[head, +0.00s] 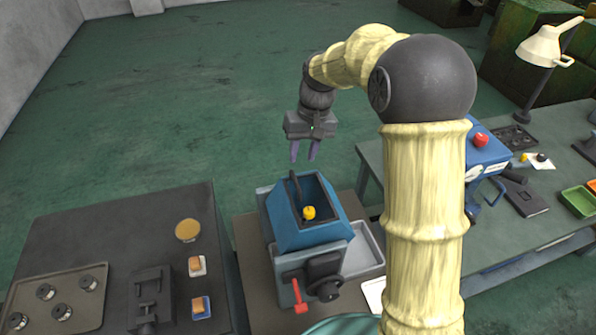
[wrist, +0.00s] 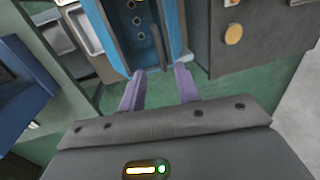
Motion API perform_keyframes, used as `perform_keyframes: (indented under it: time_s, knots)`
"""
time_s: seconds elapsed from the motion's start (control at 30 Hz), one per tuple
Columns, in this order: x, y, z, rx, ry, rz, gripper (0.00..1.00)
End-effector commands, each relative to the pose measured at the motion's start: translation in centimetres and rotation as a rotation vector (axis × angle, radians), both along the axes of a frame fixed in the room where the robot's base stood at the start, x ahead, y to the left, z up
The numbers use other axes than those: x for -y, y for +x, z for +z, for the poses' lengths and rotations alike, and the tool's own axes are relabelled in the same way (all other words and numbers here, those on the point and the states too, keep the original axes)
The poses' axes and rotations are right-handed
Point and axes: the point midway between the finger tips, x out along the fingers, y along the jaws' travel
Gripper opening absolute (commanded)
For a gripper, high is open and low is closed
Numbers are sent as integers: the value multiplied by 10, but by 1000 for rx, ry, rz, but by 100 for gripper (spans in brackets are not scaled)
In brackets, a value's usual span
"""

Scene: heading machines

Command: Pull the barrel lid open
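A blue machine housing (head: 320,236) stands on a bench in the middle of the head view. Its top shows a dark recess with a yellow knob (head: 309,213) inside. A dark curved handle (head: 294,188) stands at the recess's left rear. I cannot tell which part is the lid. My gripper (head: 304,156) is above and behind the housing, its two purple fingers apart and empty. In the wrist view the blue housing (wrist: 176,22) lies beyond the fingertips. The dark handle (wrist: 157,45) appears between and just past the fingers; contact is not visible. My gripper (wrist: 160,76) is open there.
A dark bench (head: 120,235) stands left, and a grey-green bench (head: 525,225) with a lamp (head: 543,47) right. Green floor is clear behind.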

Motion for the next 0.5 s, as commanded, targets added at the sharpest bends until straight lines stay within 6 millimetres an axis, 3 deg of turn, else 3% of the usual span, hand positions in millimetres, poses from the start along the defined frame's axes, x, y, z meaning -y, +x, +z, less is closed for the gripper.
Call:
perform_keyframes:
  time_s: [0.3, 0.5]
  knots:
    - [-10, -4, -53, -4, 0, -1, 33]
    - [-13, -4, -74, -1, 1, -1, 33]
